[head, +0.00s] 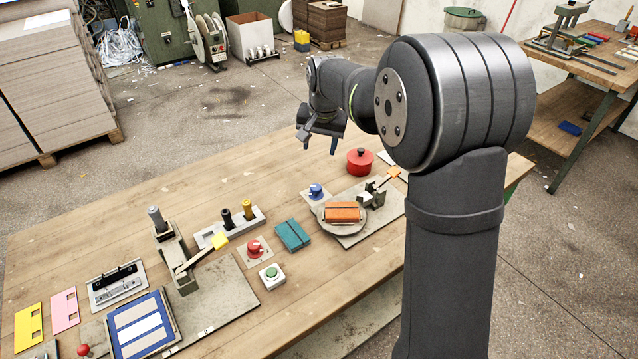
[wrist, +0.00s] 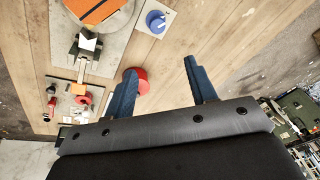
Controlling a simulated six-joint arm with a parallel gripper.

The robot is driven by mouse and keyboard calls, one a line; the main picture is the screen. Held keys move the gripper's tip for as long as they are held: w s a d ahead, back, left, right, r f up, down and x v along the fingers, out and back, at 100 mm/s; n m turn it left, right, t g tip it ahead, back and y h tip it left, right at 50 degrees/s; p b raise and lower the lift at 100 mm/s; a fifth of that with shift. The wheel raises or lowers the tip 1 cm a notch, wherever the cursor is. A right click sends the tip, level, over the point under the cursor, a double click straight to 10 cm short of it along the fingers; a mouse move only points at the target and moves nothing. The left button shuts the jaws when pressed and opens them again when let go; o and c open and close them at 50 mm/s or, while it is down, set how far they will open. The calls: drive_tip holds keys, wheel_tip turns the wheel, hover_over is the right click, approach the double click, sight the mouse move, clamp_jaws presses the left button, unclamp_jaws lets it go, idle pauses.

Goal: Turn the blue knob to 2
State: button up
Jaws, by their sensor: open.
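The blue knob (head: 316,191) stands on a small pale plate at the back of the wooden table, beside the round turntable. The wrist view also shows the blue knob (wrist: 156,21) near the top edge, beyond my fingertips. I cannot read any numbers on its plate, nor tell where the knob points. My gripper (head: 320,143) is open and empty, raised above the table's far side and behind the knob in the head view. In the wrist view my gripper (wrist: 160,66) has both blue fingers spread apart, touching nothing that I can see.
A red lidded pot (head: 360,161) stands right of the knob; my finger partly covers it in the wrist view. An orange block (head: 341,213) sits on the turntable. A teal block (head: 292,235) and a red knob (head: 255,248) lie nearer. Bare wood is left of the blue knob.

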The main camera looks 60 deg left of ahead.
sight(316, 187)
drive_tip(key=a+f+n, duration=0.1)
drive_tip(key=f+n, duration=0.1)
drive_tip(key=f, duration=0.3)
drive_tip(key=a+f+n+y, duration=0.1)
drive_tip(key=f, duration=0.5)
drive_tip(key=w+a+f+n, duration=0.1)
drive_tip(key=f+n, duration=0.1)
drive_tip(key=f, duration=0.4)
drive_tip(key=shift+n+t+y, duration=0.3)
drive_tip(key=shift+y, duration=0.1)
drive_tip(key=shift+c, duration=0.3)
drive_tip(key=c, duration=0.9)
